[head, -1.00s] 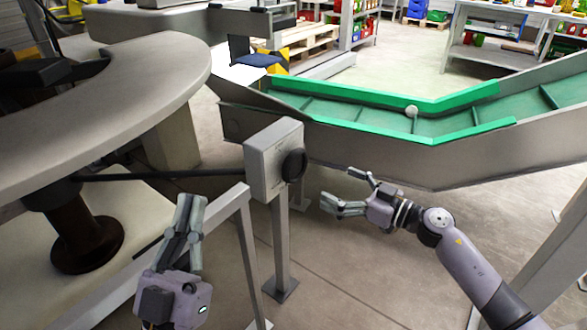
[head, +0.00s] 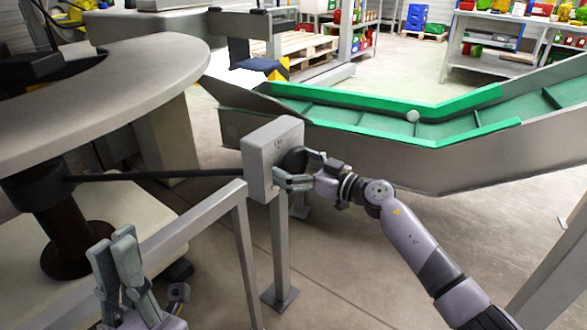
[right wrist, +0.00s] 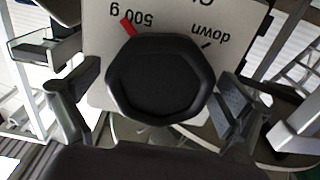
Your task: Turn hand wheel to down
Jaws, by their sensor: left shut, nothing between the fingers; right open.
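The hand wheel is a dark knob (right wrist: 160,78) on the front of a grey box (head: 262,158) on a post. In the right wrist view its plate reads "500 g" and "down" upside down, and a red pointer (right wrist: 128,27) shows at the "500 g" side. In the head view the wheel (head: 294,158) is partly behind my right gripper. My right gripper (right wrist: 158,95) is open, one finger on each side of the wheel; I cannot tell whether they touch it. My left gripper (head: 114,245) is shut and empty at the lower left, away from the wheel.
A metal railing (head: 190,225) stands between my left gripper and the box. A green-edged conveyor (head: 390,125) runs behind the box to the right. A round grey table (head: 130,85) fills the left. Open floor (head: 370,285) lies at the lower middle.

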